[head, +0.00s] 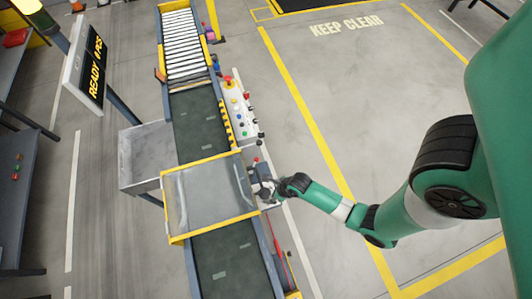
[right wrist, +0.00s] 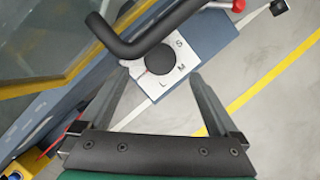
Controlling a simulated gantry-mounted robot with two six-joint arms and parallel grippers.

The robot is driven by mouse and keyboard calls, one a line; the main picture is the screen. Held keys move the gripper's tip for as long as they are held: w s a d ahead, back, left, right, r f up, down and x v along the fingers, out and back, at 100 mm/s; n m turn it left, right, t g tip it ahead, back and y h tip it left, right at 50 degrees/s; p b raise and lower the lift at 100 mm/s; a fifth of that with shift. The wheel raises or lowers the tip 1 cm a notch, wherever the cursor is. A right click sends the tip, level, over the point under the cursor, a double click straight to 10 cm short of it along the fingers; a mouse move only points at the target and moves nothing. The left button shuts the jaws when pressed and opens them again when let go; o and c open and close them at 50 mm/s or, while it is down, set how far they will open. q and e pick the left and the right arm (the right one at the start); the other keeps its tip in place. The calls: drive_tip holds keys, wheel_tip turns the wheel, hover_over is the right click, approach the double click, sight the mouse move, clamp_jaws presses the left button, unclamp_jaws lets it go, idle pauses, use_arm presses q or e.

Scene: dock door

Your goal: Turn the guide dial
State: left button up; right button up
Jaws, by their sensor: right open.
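I cannot tell whether the fingers touch anything. In the head view my right gripper (head: 264,188) is at the right side of the conveyor, beside the yellow-framed clear cover, and the dial is not clear there. My left gripper is not in view.
A bent black bar (right wrist: 128,47) crosses just beyond the dial, close to my fingers. The yellow-framed cover (head: 208,195) spans the conveyor (head: 200,130). A white control panel (head: 240,108) with buttons stands farther up. A sign (head: 92,68) reads READY. The floor at right is clear.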

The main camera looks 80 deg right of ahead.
sight(265, 193)
drive_tip(key=b+x, duration=0.3)
drive_tip(key=x, duration=0.2)
drive_tip(key=shift+f, duration=0.25)
drive_tip(key=shift+w+f, duration=0.15)
drive_tip(key=shift+f, duration=0.1)
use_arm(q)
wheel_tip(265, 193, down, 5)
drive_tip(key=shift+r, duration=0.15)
use_arm(e)
drive_tip(key=c, duration=1.4)
drive_tip(key=shift+o, duration=0.2)
